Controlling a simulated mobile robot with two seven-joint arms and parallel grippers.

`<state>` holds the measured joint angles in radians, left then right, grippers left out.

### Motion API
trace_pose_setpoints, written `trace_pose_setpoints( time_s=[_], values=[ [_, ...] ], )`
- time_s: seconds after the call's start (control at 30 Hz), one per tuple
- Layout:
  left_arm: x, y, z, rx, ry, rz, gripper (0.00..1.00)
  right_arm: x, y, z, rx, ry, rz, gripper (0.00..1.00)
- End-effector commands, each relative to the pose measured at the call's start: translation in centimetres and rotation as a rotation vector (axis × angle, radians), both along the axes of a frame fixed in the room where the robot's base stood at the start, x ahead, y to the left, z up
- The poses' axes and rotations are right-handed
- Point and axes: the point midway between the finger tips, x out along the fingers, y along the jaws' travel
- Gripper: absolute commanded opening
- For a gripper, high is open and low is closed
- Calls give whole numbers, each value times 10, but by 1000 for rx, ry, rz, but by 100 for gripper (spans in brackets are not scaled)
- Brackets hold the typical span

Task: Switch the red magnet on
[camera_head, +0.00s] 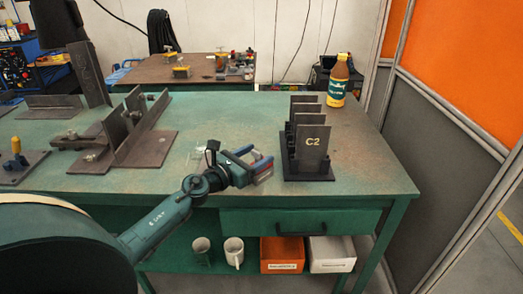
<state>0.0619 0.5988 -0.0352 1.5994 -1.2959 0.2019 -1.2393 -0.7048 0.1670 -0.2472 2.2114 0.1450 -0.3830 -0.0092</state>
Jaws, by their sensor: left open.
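My left gripper (262,166) reaches in from the left, low over the front middle of the green workbench (350,175). It is open, with blue-grey fingers pointing right. A small grey and reddish shape shows at its lower finger; I cannot tell whether this is the red magnet or part of the gripper. No red magnet or its switch can be clearly made out, and the gripper hides part of the bench. My right gripper is not in view.
A black rack of upright plates marked C2 (312,145) stands right of the gripper, with a bottle (338,80) behind. Steel angle fixtures (125,135) fill the left. Mugs (234,252) and bins (282,254) sit on the lower shelf. The bench's right front is clear.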

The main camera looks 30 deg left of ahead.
Motion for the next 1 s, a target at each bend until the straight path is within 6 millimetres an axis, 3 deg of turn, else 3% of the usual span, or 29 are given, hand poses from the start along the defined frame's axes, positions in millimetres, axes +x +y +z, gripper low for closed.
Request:
trace_pose_setpoints(
  time_s=[0.2,0.57,1.0],
  values=[
    [21,-5,0,-1,-2,1,60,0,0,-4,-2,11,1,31],
    [24,-6,-1,-1,0,0,59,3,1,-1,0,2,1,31],
    [24,-6,-1,-1,0,0,23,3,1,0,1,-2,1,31]
  ],
)
